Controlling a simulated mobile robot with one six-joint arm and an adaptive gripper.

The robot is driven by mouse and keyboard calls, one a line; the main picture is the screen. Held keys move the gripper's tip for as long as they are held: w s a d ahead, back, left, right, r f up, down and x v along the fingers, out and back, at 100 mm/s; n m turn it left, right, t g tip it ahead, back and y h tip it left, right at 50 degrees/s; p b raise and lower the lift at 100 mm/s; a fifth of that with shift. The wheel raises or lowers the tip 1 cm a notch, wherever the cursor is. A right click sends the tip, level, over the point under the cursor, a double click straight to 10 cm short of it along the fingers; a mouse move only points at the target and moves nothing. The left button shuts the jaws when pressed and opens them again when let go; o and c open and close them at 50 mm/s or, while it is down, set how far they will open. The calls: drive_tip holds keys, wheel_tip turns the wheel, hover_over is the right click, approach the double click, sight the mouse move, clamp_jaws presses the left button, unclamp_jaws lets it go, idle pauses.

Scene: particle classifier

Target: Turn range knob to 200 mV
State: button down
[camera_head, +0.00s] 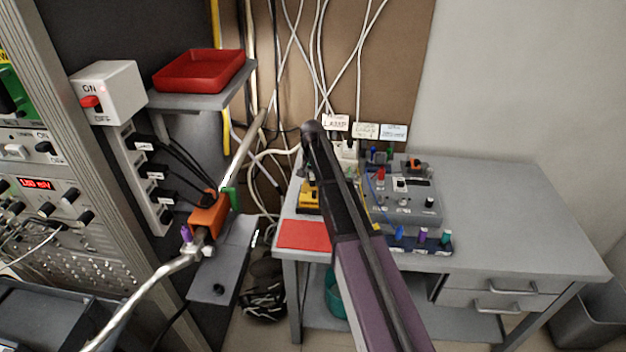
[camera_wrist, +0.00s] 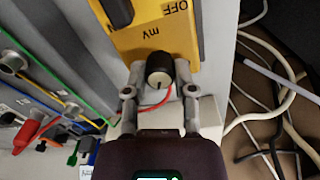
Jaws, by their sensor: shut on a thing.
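The yellow meter (camera_wrist: 182,38) shows in the wrist view with the labels "mV" and "OFF". In the head view, part of the yellow meter (camera_head: 307,201) shows on the desk, beside my arm. My gripper (camera_wrist: 159,88) is shut on a round knob (camera_wrist: 159,72), with one finger on each side. The knob has a dark body and a pale face with a small dark mark; no 200 mV label is legible. Another black knob (camera_wrist: 118,11) lies at the top edge, close to OFF. In the head view my arm hides the gripper and the held knob.
A red mat (camera_head: 303,235) lies at the desk's front left. A grey device (camera_head: 408,202) with knobs stands right of my arm. White cables (camera_wrist: 286,75) hang beside the meter. The desk's right side (camera_head: 510,215) is clear.

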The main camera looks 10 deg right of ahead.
drive_tip(key=shift+c, duration=2.1)
unclamp_jaws()
drive_tip(key=shift+n, duration=0.4)
